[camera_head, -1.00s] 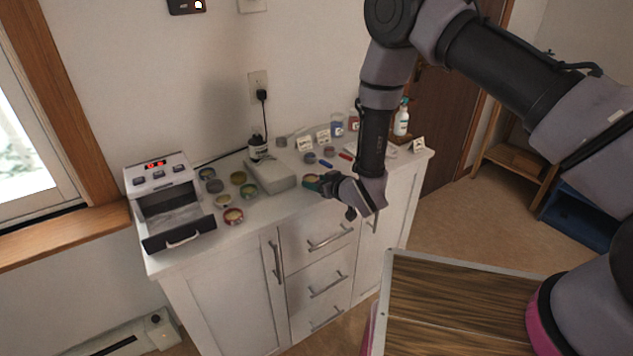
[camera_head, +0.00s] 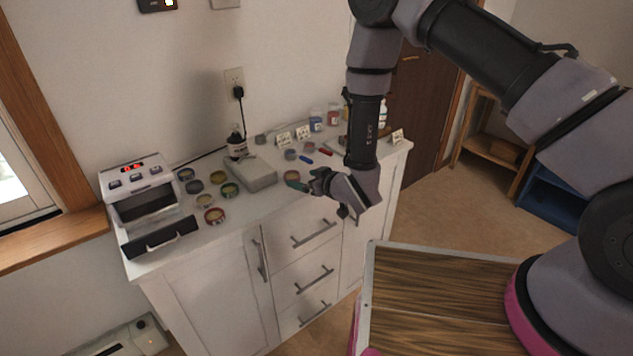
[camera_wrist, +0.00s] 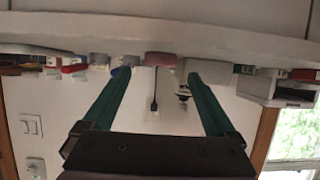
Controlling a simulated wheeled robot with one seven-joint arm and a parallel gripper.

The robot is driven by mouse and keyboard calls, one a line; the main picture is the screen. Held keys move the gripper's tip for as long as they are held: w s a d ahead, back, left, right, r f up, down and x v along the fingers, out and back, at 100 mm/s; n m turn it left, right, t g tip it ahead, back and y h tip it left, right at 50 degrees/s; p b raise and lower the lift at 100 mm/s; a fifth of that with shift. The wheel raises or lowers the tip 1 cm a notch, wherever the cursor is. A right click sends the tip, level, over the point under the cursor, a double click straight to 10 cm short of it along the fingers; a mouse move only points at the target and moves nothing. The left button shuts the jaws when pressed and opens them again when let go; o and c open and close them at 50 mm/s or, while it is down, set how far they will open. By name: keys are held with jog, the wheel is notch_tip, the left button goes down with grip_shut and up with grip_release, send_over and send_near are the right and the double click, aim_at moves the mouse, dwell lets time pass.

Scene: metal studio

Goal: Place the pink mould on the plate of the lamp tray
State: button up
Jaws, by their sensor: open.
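The pink mould (camera_head: 292,176) is a small round dish with a pale yellowish top, near the front edge of the white cabinet top, right of a grey block. My gripper (camera_head: 301,185) is beside it on its front right, with dark green fingers. The wrist view is upside down; there the mould (camera_wrist: 160,58) shows pink between and beyond the spread fingers of my gripper (camera_wrist: 158,76), with nothing held. The lamp tray (camera_head: 158,240) juts from the white lamp box (camera_head: 135,176) at the cabinet's left end. Its plate cannot be made out clearly.
A dark bottle (camera_head: 236,146) stands behind the block. Jars, small cards and a spray bottle (camera_head: 383,113) are at the right. A wooden-topped surface (camera_head: 440,285) is in front.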

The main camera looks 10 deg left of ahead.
jog(key=v, duration=0.8)
